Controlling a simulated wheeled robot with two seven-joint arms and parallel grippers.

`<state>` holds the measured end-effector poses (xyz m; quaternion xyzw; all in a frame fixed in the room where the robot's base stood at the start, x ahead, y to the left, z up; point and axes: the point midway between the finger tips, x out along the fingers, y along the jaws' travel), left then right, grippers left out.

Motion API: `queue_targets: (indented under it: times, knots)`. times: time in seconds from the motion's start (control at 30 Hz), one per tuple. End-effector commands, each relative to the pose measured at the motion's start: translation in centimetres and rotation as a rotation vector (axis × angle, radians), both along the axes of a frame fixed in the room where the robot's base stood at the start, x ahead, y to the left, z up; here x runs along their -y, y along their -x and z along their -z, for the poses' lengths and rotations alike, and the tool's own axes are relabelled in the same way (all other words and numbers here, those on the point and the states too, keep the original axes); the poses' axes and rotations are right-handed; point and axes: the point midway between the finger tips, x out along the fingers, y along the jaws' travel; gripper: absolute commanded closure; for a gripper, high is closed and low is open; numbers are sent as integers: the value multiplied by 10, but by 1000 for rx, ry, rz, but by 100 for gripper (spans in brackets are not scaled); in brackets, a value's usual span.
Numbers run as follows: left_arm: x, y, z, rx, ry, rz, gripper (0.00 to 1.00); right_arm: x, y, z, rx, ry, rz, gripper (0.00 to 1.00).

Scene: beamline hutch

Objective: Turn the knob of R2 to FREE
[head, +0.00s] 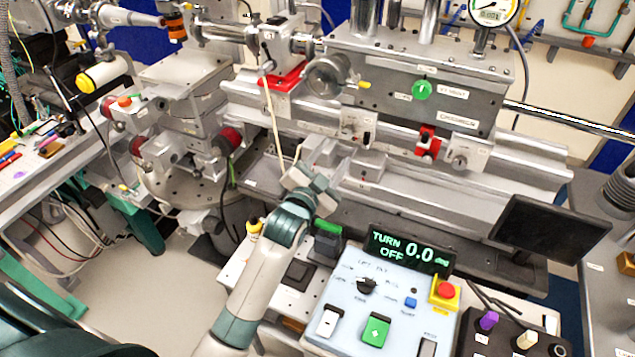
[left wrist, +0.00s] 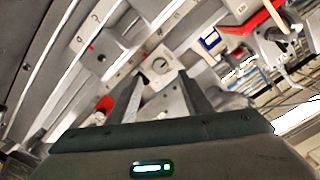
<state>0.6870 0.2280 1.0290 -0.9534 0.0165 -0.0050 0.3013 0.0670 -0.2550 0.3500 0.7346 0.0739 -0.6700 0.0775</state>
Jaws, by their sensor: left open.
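My left gripper (head: 320,163) is open and empty at the front of the long grey rail bench in the head view. A neighbouring block (left wrist: 100,55) bears a small red mark. In the head view a block with a small red mark (head: 364,172) sits just right of the gripper. The labels are too small to read, so I cannot tell which knob is R2. My right gripper is not in view.
A red clamp (head: 428,143) sits on the rail farther right. A control box (head: 375,290) with a display reading "TURN OFF 0.0" and a dark monitor (head: 548,232) stand in front.

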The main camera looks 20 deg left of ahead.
Motion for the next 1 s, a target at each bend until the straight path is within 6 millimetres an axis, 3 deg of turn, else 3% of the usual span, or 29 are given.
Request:
queue_targets:
  times: [0.2,0.4,0.6,1.0]
  knots:
    - [-2,44,4,-1,-1,0,55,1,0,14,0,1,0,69]
    - [-3,72,2,-1,-1,0,55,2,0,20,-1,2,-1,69]
    - [-3,83,1,-1,0,-1,55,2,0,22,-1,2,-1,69]
    - [-3,84,0,-1,0,-1,55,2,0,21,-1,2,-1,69]
